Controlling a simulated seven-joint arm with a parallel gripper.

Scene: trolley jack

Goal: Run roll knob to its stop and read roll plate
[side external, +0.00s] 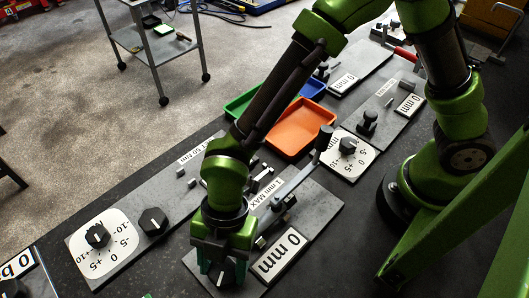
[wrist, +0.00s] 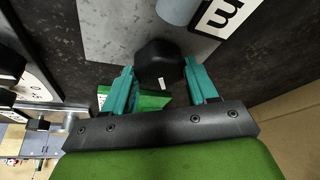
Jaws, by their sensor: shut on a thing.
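My gripper (side external: 222,268) points down at the front end of a grey board and is shut on a black knob (side external: 226,276). In the wrist view, this knob (wrist: 160,62) sits between the teal fingertips (wrist: 160,85) and shows a short white mark. The fingers hide part of it in the side view. A white plate reading "0 mm" (side external: 281,254) lies right of the gripper on the same board; only its edge with an "m" (wrist: 228,14) shows in the wrist view. No label reading "roll" is legible, so I cannot tell which plate is the roll plate.
A lever arm (side external: 297,180) and a "1 mm MAX" label stand behind the gripper. Left is a board with a dial plate (side external: 106,246) and a hexagonal knob (side external: 152,222). Orange (side external: 299,128), green and blue trays lie behind. Another dial (side external: 348,147) is at right.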

